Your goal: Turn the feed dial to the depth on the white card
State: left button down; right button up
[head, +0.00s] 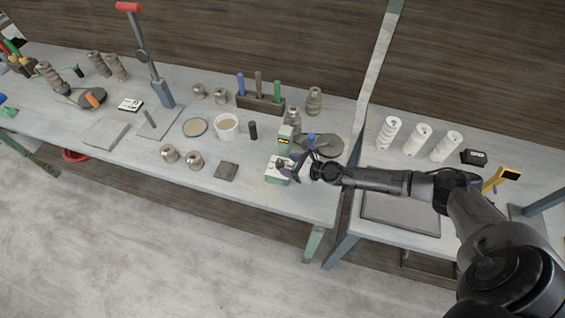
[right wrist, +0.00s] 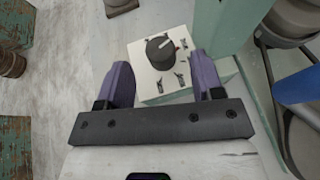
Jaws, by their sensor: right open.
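The feed dial (right wrist: 160,50) is a black round knob on a white panel (right wrist: 150,88) with dark marks around it. A red and white pointer line on the knob faces the right side in the right wrist view. The panel belongs to a green and white machine (head: 285,138) near the bench's right end. My right gripper (right wrist: 160,62) is open, its purple fingers on either side of the knob in the picture; contact cannot be told. In the head view the right gripper (head: 295,165) covers the dial. A white card (head: 131,105) with unreadable dark marks lies farther left. My left gripper is out of view.
A dark round disc (head: 327,146) stands right behind the gripper. A white bucket (head: 227,127), a dark cylinder (head: 253,130) and a dark square slab (head: 226,171) are left of the machine. White rolls (head: 417,139) stand on the right bench. Bench space left of the slab is partly clear.

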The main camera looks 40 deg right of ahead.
aim_at(282, 163)
jog(key=x, duration=0.3)
jog(key=shift+w+a+f, duration=0.1)
jog(key=shift+w+a, duration=0.05)
jog(key=shift+w, duration=0.05)
jog(key=shift+c, duration=0.2)
